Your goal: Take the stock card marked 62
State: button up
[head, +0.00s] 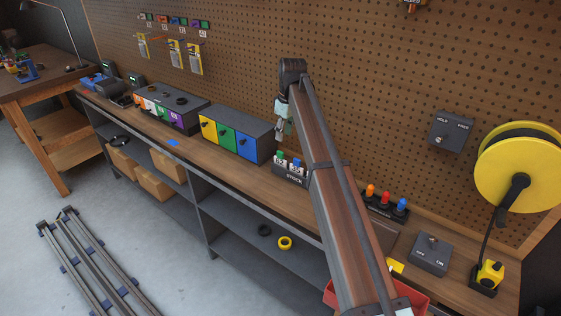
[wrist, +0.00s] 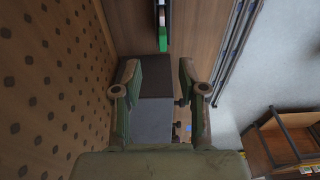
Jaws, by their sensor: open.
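The dark stock rack (head: 294,180), lettered STOCK, stands on the bench near the middle of the head view. It holds upright white cards, one with a green top (head: 280,155) and one with a blue top (head: 298,163). Their numbers are too small to read surely, so I cannot tell which is 62. My gripper (head: 281,131) hangs above and slightly behind the rack, apart from the cards. In the wrist view my gripper (wrist: 159,66) is open and empty, and a green-topped piece (wrist: 163,40) shows beyond the fingertips at the top edge.
A cabinet with yellow, green and blue fronts (head: 238,135) stands left of the rack; its grey top also shows in the wrist view (wrist: 152,118). A pegboard (head: 380,70) rises behind the bench. My arm crosses the bench to the right, near colored knobs (head: 385,198).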

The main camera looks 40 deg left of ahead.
aim_at(281, 152)
jog(key=f, duration=0.4)
jog(key=shift+a+p, duration=0.25)
jog(key=shift+p, duration=0.15)
jog(key=shift+s+a+f+p, duration=0.15)
jog(key=shift+f+p, duration=0.45)
jog(key=shift+f, duration=0.75)
jog(key=shift+s+a+f+p, duration=0.1)
jog(key=shift+a+f+p, duration=0.3)
jog(key=shift+f, duration=0.9)
jog(key=shift+d, duration=0.15)
grip_shut()
